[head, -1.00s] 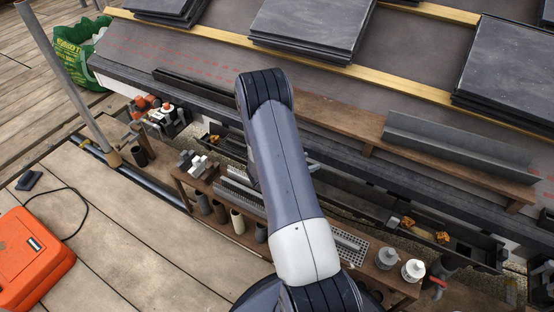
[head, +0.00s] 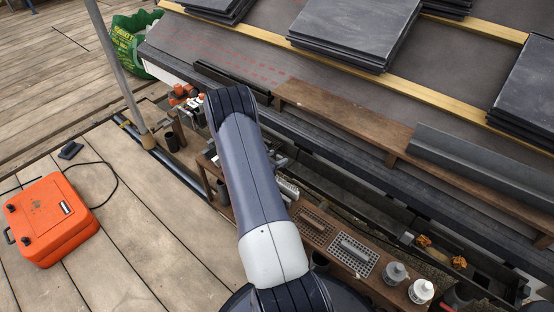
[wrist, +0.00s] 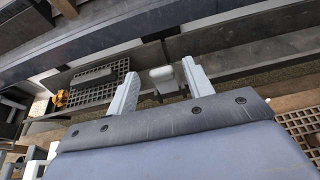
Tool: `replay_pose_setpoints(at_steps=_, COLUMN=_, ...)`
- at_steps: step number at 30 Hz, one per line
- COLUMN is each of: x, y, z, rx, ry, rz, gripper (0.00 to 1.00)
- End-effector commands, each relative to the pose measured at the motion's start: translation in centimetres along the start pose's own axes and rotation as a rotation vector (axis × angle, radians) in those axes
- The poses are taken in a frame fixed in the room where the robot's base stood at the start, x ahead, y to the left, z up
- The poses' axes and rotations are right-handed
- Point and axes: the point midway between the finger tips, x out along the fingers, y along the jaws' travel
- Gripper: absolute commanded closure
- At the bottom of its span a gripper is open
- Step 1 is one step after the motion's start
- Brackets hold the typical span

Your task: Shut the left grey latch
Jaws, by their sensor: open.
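In the wrist view my gripper (wrist: 160,72) is open, with its two light grey fingers spread apart. A small grey block (wrist: 163,80), which may be the left grey latch, shows between the fingertips beside a dark gutter channel (wrist: 240,62). The fingers do not visibly close on it. I cannot tell whether it is open or shut, or whether a finger touches it. In the head view my arm hides most of the gripper and this spot, leaving only some grey parts visible beside the arm.
A brown plank shelf (head: 345,118) and stacked slates (head: 355,30) lie on the roof. In the wrist view a dark grid (wrist: 95,85) lies left of the fingers. An orange case (head: 48,218) sits on the boards.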

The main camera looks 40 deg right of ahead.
Motion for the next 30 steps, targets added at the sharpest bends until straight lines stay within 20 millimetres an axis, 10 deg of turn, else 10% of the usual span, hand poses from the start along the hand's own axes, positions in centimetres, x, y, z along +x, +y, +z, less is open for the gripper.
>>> replay_pose_setpoints(at_steps=13, x=1.13, y=-0.01, z=0.01, rx=-0.001, ry=0.000, rz=0.000, gripper=0.52)
replay_pose_setpoints(at_steps=30, x=1.10, y=-0.01, z=0.01, rx=-0.001, ry=0.000, rz=0.000, gripper=0.96)
